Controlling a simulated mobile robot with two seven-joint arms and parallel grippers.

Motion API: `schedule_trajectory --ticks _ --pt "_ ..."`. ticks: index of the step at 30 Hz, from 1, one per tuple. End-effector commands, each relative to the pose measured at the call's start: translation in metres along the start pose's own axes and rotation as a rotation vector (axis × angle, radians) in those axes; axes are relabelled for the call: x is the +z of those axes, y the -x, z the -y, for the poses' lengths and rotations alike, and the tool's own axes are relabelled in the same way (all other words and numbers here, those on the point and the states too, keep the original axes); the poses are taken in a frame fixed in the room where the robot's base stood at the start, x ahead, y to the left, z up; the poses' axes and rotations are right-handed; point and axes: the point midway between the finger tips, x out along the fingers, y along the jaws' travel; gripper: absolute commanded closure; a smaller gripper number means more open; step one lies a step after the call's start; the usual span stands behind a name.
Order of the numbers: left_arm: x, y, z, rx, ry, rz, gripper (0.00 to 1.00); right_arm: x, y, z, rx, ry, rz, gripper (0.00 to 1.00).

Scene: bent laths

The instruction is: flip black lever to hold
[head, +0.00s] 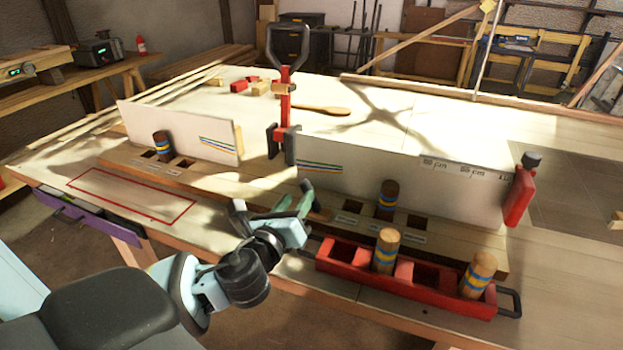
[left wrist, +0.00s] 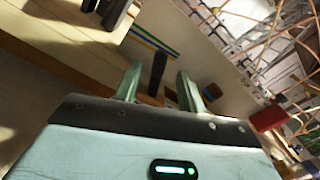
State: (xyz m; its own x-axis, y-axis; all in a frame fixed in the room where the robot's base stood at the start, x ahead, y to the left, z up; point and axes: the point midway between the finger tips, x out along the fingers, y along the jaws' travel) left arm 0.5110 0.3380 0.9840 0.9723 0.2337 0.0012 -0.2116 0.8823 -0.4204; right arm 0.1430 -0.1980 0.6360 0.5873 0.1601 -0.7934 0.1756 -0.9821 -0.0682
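A black upright lever (left wrist: 157,75) stands between the fingers of my left gripper (left wrist: 158,82) in the left wrist view, with a gap visible on each side. I cannot tell whether it is between the fingertips or beyond them. In the head view my left gripper (head: 298,203) is at the wooden slotted base, left of the labelled slots, and hides part of that spot. A dark tip (head: 306,186) shows just above the green fingers there. A red clamp (head: 286,100) with a black forked handle (head: 288,45) stands behind. My right gripper is out of view.
White boards (head: 400,180) stand upright along the base. A red tray (head: 345,262) with striped wooden cylinders (head: 387,250) lies just right of my left gripper. Another red clamp (head: 520,192) is at the right end. A red outlined area (head: 130,198) on the left is clear.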

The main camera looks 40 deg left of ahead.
Motion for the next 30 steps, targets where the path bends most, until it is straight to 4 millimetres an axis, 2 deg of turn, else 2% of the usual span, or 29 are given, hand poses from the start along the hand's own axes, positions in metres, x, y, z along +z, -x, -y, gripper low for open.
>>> schedule_trajectory --ticks 5,12,16,21,29,30 --pt "0.001 -0.017 0.0 0.002 0.002 0.003 0.6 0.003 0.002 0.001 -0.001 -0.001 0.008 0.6" --pt "0.001 -0.053 0.0 0.002 0.002 0.002 0.6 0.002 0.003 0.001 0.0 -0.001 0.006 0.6" --pt "0.0 -0.067 0.0 0.001 0.003 0.001 0.6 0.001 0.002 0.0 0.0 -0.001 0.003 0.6" --pt "0.0 -0.076 0.0 0.001 0.002 -0.001 0.6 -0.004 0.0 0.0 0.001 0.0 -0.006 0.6" --pt "0.0 -0.077 0.0 0.001 0.002 -0.001 0.6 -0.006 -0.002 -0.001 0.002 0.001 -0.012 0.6" --pt "0.0 -0.077 0.0 0.001 0.002 -0.001 0.64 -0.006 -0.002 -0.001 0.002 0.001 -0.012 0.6"
